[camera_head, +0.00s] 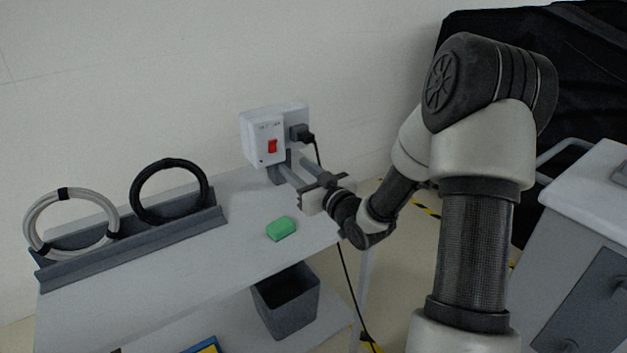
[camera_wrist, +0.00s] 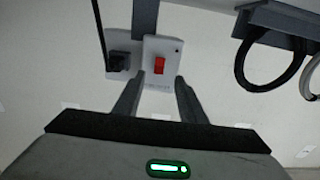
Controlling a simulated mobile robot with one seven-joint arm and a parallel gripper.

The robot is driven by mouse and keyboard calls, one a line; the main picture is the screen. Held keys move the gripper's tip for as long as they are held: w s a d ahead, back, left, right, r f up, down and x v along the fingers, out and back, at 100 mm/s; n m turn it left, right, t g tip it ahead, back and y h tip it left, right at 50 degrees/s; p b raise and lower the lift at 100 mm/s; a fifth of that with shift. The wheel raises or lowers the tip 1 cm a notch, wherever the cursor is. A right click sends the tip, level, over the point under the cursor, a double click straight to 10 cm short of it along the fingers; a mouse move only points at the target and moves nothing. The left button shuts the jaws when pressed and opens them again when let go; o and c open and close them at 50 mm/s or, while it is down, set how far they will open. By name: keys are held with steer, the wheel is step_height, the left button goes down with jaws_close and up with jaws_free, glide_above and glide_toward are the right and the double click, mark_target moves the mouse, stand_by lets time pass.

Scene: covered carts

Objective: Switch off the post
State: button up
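The post is a white box (camera_head: 256,128) on a short grey stem at the back of the cart. A red rocker switch (camera_head: 272,146) is on its front face, and a black plug (camera_head: 301,133) is in its right side. In the wrist view, the box appears upside down, with the red switch (camera_wrist: 159,65) near the centre and the plug (camera_wrist: 120,60) to its left. My gripper (camera_head: 292,164) is in front of and below the box. In the wrist view, the fingers of my gripper (camera_wrist: 158,82) are apart with nothing between them. I cannot tell which way the rocker is tipped.
The cart top (camera_head: 185,265) also holds a green block (camera_head: 281,228) and a grey rack (camera_head: 130,247) with a white coil (camera_head: 38,216) and a black coil (camera_head: 136,192). A grey bin (camera_head: 287,302) stands on the lower shelf. A black cable hangs from the plug.

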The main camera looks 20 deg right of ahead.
steer(key=v, duration=0.7)
steer(key=shift+s, duration=0.15)
steer(key=s+r+m+g+h+p, duration=0.1)
steer(key=s+r+m+g+h, duration=0.1)
steer(key=s+r+g+h, duration=0.65)
steer(key=s+a+r+m+g+y+p, duration=0.1)
steer(key=s+a+g, duration=0.15)
steer(key=s, duration=0.75)
steer(key=s+a+m+g+y, duration=0.1)
steer(key=s+a+y, duration=0.15)
steer(key=s, duration=0.75)
step_height(320, 180, up, 19)
steer(key=p, duration=1.9)
steer(key=shift+f+h, duration=0.2)
steer(key=shift+h, duration=0.1)
